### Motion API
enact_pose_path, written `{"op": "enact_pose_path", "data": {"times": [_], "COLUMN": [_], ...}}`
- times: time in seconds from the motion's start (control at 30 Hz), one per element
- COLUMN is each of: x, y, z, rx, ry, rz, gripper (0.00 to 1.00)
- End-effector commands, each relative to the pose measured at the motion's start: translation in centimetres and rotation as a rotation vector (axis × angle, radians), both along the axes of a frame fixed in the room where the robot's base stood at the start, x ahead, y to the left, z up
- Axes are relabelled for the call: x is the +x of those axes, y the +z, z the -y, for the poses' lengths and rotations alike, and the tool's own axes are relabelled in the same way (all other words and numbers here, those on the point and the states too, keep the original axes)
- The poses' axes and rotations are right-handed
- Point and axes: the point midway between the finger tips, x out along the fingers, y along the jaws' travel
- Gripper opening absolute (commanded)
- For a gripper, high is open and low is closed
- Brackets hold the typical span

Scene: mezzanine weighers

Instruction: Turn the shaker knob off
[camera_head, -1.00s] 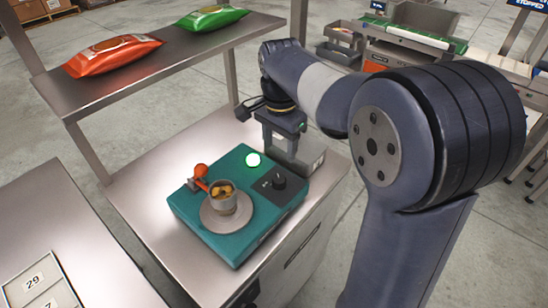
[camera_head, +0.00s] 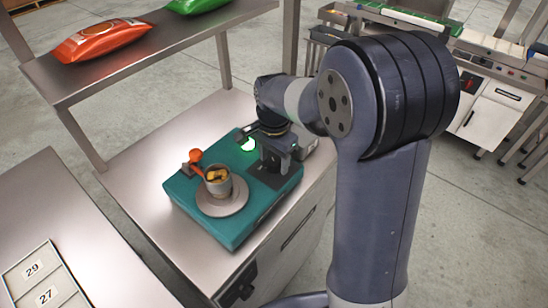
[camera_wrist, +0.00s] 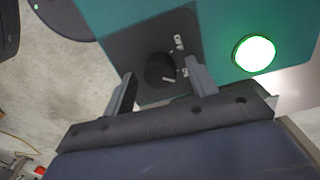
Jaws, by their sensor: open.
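The shaker (camera_head: 228,235) is a teal box on the steel bench, with a cup (camera_head: 217,182) of yellowish pieces on its round plate. Its green lamp (camera_head: 248,145) is lit and also shows in the wrist view (camera_wrist: 254,53). The black knob (camera_wrist: 160,68) sits on a dark panel with small white lettering beside it; in the head view my gripper hides it. My gripper (camera_wrist: 162,82) is open, with one finger on each side of the knob. I cannot tell whether either finger touches it.
A shelf (camera_head: 140,55) above the bench holds an orange bag (camera_head: 102,40) and a green bag (camera_head: 195,4). An orange-red ball-ended lever (camera_head: 195,157) stands by the cup. Numbered cards (camera_head: 35,270) lie on the left bench.

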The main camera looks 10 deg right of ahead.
Motion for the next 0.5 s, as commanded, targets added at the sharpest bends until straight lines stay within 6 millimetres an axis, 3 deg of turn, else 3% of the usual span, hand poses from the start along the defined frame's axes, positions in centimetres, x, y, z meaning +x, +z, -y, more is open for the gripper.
{"op": "enact_pose_path", "data": {"times": [0.07,0.5], "x": [0.00,0.00], "y": [0.01,0.03], "z": [0.00,0.00], "rx": [0.000,0.000], "ry": [0.000,0.000], "rz": [0.000,0.000], "gripper": [0.54,0.18]}}
